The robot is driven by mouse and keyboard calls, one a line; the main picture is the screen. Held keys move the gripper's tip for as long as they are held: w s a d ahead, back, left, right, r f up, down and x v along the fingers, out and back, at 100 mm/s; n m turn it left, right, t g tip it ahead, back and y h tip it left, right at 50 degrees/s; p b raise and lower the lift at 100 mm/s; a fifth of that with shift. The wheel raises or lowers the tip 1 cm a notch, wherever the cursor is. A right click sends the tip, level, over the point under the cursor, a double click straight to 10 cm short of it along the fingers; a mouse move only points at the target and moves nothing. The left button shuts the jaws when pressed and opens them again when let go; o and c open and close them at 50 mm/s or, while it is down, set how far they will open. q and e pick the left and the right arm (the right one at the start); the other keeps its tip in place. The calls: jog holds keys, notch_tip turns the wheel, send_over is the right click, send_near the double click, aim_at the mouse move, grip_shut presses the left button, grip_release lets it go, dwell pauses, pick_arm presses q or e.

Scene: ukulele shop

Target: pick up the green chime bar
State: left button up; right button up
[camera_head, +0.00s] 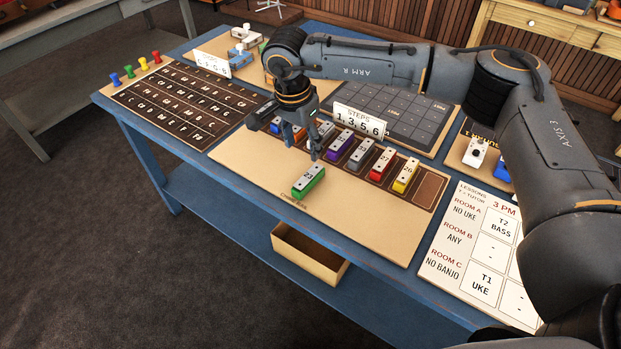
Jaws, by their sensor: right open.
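The green chime bar (309,180) lies on the bare front part of the tan board (350,222), in front of the row of bars. My right gripper (297,146) points down just behind and above it, with its fingers apart and nothing visible between them. One fingertip shows close to the bar's back end; I cannot tell if they touch. Purple (341,145), grey (362,154), red (382,163) and yellow (405,176) bars stand in the row. A blue bar (276,127) is partly hidden by the gripper. My left gripper is not in view.
A white card reading "STEPS 1, 3, 5, 6" (359,121) stands behind the row. A dark grid board (405,110) lies behind it. A lettered board with pegs (190,105) is at left, a lessons chart (485,250) at right.

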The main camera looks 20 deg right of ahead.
jog(key=b, duration=0.5)
send_over(308, 176)
jog(key=s, duration=0.1)
jog(key=f, duration=0.8)
jog(key=shift+a, duration=0.35)
jog(key=f, duration=0.2)
jog(key=f+b, duration=0.1)
jog(key=w+d+f+b, duration=0.1)
jog(key=f, duration=0.1)
jog(key=shift+f, duration=0.35)
jog(key=shift+a+r, duration=0.1)
grip_shut()
